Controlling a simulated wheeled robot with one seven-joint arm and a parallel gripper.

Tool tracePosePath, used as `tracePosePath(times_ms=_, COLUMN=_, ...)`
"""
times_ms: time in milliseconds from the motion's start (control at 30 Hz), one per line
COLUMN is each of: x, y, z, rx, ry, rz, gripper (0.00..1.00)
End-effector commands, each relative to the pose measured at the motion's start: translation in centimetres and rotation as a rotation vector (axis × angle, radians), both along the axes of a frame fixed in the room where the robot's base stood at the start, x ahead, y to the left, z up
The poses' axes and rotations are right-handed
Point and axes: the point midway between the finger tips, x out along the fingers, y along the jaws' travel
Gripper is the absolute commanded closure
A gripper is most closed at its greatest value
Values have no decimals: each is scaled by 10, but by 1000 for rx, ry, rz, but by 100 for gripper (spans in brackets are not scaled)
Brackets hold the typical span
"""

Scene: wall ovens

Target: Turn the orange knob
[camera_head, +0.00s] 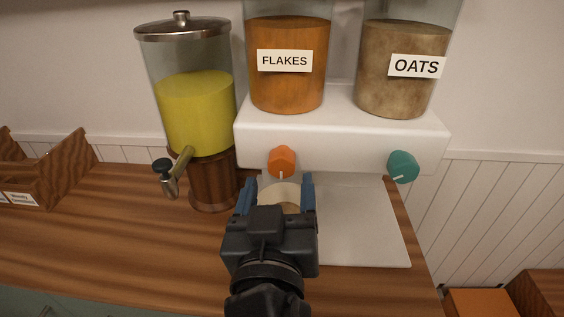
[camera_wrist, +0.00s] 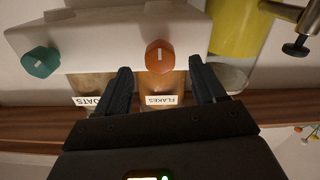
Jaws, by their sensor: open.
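The orange knob (camera_head: 281,161) is on the front of a white cereal dispenser (camera_head: 340,137), below the jar labelled FLAKES (camera_head: 287,75). Its white mark points downward in the head view. The orange knob also shows in the wrist view (camera_wrist: 160,57), where the picture is upside down. My gripper (camera_head: 276,190) is open, its two fingers apart and just below the knob in the head view. In the wrist view the fingers (camera_wrist: 160,80) stand to either side of the knob's line, with nothing between them touching it that I can tell.
A teal knob (camera_head: 403,166) sits to the right under the OATS jar (camera_head: 403,68). A yellow juice dispenser (camera_head: 194,112) with a metal tap (camera_head: 173,172) stands close on the left. A wooden box (camera_head: 50,170) is at far left. The wooden counter's left front is clear.

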Motion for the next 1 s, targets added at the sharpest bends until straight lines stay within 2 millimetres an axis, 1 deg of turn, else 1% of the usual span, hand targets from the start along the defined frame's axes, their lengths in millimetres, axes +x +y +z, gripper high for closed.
tracePosePath(times_ms=33, x=9, y=-1, z=3, rx=0, ry=1, rz=-2, gripper=30)
tracePosePath(times_ms=200, x=35, y=-3, z=3, rx=-1, ry=1, rz=-1, gripper=30)
tracePosePath(times_ms=333, x=50, y=-4, z=2, rx=-2, ry=0, rz=-1, gripper=30)
tracePosePath(times_ms=500, x=59, y=-5, z=0, rx=-1, ry=1, rz=1, gripper=30)
tracePosePath(times_ms=733, x=59, y=-5, z=0, rx=-1, ry=1, rz=1, gripper=30)
tracePosePath(times_ms=767, x=59, y=-5, z=0, rx=-1, ry=1, rz=1, gripper=31)
tracePosePath(times_ms=1000, x=59, y=-5, z=0, rx=-1, ry=1, rz=2, gripper=54)
